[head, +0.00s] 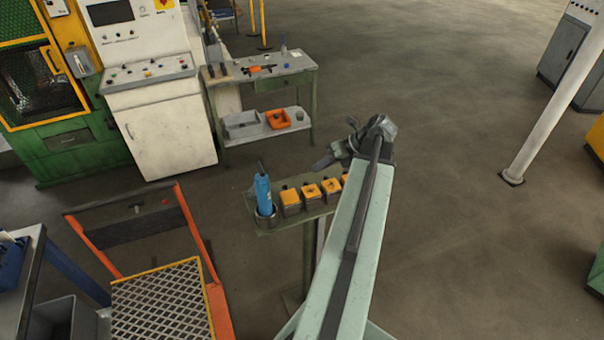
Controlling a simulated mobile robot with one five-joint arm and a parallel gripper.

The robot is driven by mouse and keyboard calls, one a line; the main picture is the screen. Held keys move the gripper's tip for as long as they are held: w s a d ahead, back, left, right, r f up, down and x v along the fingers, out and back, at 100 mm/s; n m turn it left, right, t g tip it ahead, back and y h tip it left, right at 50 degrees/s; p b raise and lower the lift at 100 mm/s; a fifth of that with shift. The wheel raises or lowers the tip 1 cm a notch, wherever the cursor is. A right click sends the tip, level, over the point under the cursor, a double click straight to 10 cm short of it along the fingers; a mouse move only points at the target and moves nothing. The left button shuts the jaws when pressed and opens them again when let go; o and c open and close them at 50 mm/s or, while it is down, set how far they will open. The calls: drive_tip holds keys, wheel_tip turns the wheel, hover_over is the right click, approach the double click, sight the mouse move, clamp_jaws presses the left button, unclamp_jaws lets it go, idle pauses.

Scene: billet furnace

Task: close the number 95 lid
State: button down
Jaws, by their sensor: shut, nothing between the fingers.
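Several small boxes with yellow-orange tops stand in a row on a narrow green stand (270,226) in the middle of the head view. From the left they are a first box (290,198), a second box (311,191) and a third box (331,186); another at the right is partly hidden by my arm. No number is readable, so I cannot tell which lid is 95 or whether any is open. My gripper (321,164) points left, shut and empty, appearing just beyond the row's right part and apart from the boxes.
A blue bottle (263,193) stands at the stand's left end. An orange-framed cart (193,230) is at the lower left. A workbench (262,79) and white control console (165,125) stand behind. A white post (545,110) is at right; the floor between is clear.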

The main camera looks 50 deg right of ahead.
sight(286, 186)
drive_tip(key=b+x, duration=0.8)
drive_tip(key=x, duration=0.4)
drive_tip(key=shift+w+a+f, duration=0.1)
drive_tip(key=shift+f, duration=0.05)
drive_tip(key=shift+w+a+f, duration=0.2)
drive_tip(key=shift+w, duration=0.15)
drive_tip(key=shift+w+d+f+b, duration=0.1)
drive_tip(key=shift+w+f+b, duration=0.1)
drive_tip(key=shift+f+b, duration=0.4)
drive_tip(key=shift+w+d+f+b, duration=0.15)
drive_tip(key=shift+f+b, duration=0.25)
drive_tip(key=shift+b, duration=0.25)
drive_tip(key=shift+r, duration=0.2)
drive_tip(key=shift+r+p, duration=0.8)
drive_tip(key=shift+p, duration=0.2)
drive_tip(key=shift+r, duration=0.1)
